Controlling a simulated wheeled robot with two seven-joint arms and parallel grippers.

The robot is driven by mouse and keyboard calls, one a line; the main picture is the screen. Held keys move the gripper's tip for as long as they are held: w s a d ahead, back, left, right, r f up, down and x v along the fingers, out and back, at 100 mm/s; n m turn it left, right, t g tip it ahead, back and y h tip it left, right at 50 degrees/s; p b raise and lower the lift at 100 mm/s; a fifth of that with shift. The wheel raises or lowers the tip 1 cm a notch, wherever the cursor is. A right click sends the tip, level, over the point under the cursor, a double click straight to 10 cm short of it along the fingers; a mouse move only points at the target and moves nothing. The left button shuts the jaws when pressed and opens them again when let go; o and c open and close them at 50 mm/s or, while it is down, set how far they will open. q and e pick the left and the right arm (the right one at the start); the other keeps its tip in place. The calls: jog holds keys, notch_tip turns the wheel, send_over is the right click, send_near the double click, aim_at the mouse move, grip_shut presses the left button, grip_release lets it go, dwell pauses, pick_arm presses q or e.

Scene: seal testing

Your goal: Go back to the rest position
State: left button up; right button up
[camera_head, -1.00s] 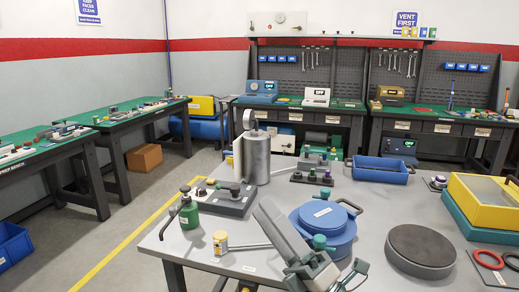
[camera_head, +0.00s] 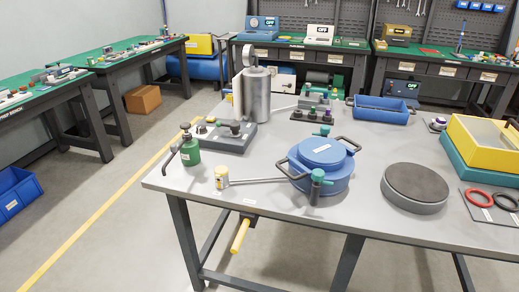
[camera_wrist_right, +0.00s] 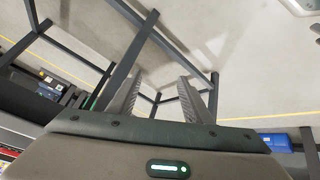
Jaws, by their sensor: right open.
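My right gripper (camera_wrist_right: 160,98) shows only in the right wrist view. Its two ribbed fingers stand apart with nothing between them. Dark table legs and pale floor lie beyond the fingers. Neither of my grippers nor my arms show in the head view now. The grey table (camera_head: 300,203) carries a blue round pot (camera_head: 322,165) with two black handles and a teal clamp at its front. A dark round disc (camera_head: 415,185) lies to the right of the pot.
A green bottle (camera_head: 190,150), a small yellow-white jar (camera_head: 221,177) and a metal cylinder (camera_head: 256,95) stand on the table's left part. A yellow frame (camera_head: 490,145) and red ring (camera_head: 478,197) are at the right. Open floor (camera_head: 110,215) lies left of the table.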

jog(key=s+f+m+g, duration=0.2)
jog(key=s+f+g, duration=0.2)
jog(key=s, duration=0.7)
pick_arm(q)
jog(key=shift+t+h, duration=0.3)
jog(key=shift+t, duration=0.6)
jog(key=r+p, duration=0.1)
jog(key=w+d+r+p, duration=0.1)
jog(key=r+p, duration=0.1)
jog(key=w+d+r+p, duration=0.1)
jog(key=p, duration=0.1)
jog(key=shift+w+d+r, duration=0.15)
jog(key=shift+d+r, duration=0.1)
pick_arm(e)
notch_tip(320, 180, down, 28)
jog(key=w+a+t+y, duration=0.1)
jog(key=w+a+t, duration=0.1)
jog(key=shift+a+f, duration=0.15)
jog(key=shift+a, duration=0.2)
